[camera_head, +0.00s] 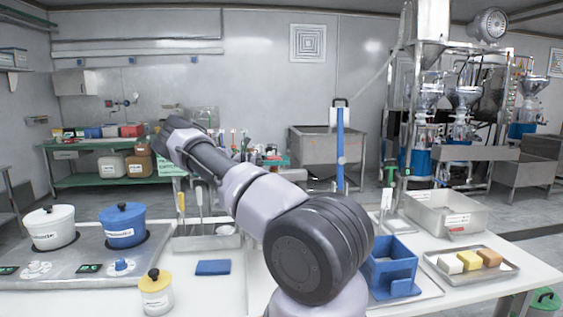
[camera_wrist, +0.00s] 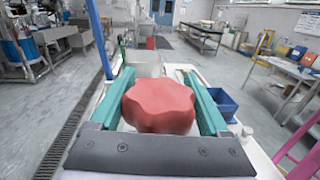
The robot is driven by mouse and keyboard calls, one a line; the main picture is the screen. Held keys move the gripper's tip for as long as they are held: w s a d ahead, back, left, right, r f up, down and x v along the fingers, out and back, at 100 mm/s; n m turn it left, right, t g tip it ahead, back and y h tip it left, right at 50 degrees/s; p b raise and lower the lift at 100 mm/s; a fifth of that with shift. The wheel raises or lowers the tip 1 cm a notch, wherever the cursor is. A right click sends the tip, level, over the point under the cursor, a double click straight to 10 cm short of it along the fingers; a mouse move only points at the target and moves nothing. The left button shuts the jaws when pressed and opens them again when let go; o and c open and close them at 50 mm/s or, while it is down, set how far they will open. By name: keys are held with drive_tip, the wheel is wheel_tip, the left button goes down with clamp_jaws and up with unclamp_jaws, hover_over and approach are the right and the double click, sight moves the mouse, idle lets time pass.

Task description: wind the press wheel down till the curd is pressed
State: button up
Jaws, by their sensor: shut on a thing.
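A red lobed wheel (camera_wrist: 160,105) fills the middle of the wrist view. My gripper (camera_wrist: 158,76) has one teal finger on each side of it and is shut on it. The wheel's underside and whatever it is mounted on are hidden. In the head view my arm covers the middle of the table, and I see neither the wheel nor my gripper's fingers there. A blue open box-like holder (camera_head: 391,268) stands right of my arm; a blue box also shows in the wrist view (camera_wrist: 222,103). I cannot make out any curd under the wheel.
A blue upright post (camera_head: 340,150) rises behind my arm. A tray (camera_head: 440,262) with white, yellow and brown blocks lies at right, below a steel bin (camera_head: 445,215). A white pot (camera_head: 50,228), a blue pot (camera_head: 123,226) and a yellow-lidded jar (camera_head: 156,294) stand at left.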

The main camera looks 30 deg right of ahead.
idle(0.3)
drive_tip(key=o, duration=1.2)
drive_tip(key=v, duration=1)
drive_tip(key=shift+w+a+f, duration=0.1)
drive_tip(key=shift+w+a, duration=0.15)
drive_tip(key=shift+a, duration=0.05)
